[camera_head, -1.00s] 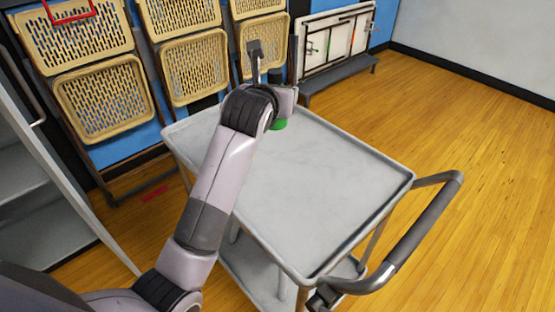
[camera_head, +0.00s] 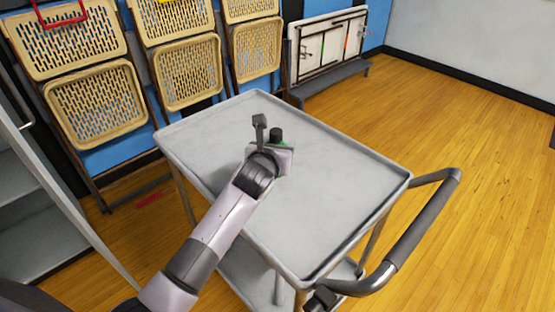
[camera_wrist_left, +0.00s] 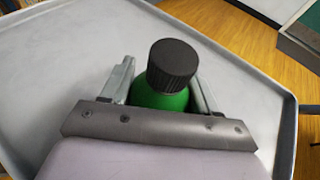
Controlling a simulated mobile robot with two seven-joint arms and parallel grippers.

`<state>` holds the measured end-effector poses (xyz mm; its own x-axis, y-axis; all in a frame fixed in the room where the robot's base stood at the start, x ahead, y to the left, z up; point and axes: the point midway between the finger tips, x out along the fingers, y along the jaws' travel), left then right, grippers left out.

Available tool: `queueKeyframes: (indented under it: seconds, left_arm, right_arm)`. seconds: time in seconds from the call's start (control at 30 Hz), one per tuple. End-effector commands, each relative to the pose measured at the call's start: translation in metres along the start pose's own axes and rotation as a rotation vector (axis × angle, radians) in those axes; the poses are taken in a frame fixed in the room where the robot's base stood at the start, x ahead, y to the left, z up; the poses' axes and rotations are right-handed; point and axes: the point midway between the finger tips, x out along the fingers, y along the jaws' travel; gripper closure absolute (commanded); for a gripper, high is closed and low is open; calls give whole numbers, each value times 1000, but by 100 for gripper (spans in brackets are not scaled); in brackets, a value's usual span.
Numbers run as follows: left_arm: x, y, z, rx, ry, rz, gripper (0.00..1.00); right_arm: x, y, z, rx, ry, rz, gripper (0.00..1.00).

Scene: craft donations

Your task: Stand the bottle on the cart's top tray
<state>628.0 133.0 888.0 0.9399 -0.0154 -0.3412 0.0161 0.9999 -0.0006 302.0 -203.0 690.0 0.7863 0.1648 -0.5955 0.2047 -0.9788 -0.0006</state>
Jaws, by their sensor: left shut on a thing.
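The bottle is green with a black ribbed cap (camera_wrist_left: 172,62). In the left wrist view its green body (camera_wrist_left: 160,98) sits between the two fingers of my left gripper (camera_wrist_left: 160,90), which is shut on it. In the head view the bottle's dark cap (camera_head: 276,134) and a bit of green show just beyond my left gripper (camera_head: 280,152); the wrist hides most of the body. The cart's grey top tray (camera_head: 330,205) lies under the gripper. I cannot tell whether the bottle's base touches the tray. My right gripper is not in view.
The tray has a raised rim and is otherwise bare. The cart's handle (camera_head: 415,235) sticks out at the right. Folded tan chairs (camera_head: 95,100) and a folded white table (camera_head: 328,45) stand along the back wall. Grey shelving (camera_head: 35,205) is at the left. Wooden floor at right is clear.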

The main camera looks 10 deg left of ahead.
Motion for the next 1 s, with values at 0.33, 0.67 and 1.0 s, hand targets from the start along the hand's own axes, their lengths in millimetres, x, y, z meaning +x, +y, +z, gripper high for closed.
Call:
queueKeyframes:
  seconds: [0.33,0.67,1.0]
  left_arm:
    - [13,0,-37,1,-1,-1,77]
    - [14,0,-40,0,0,-1,77]
    - [14,0,-40,1,2,0,14]
  right_arm:
    - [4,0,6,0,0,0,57]
    - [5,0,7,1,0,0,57]
    - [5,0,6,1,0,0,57]
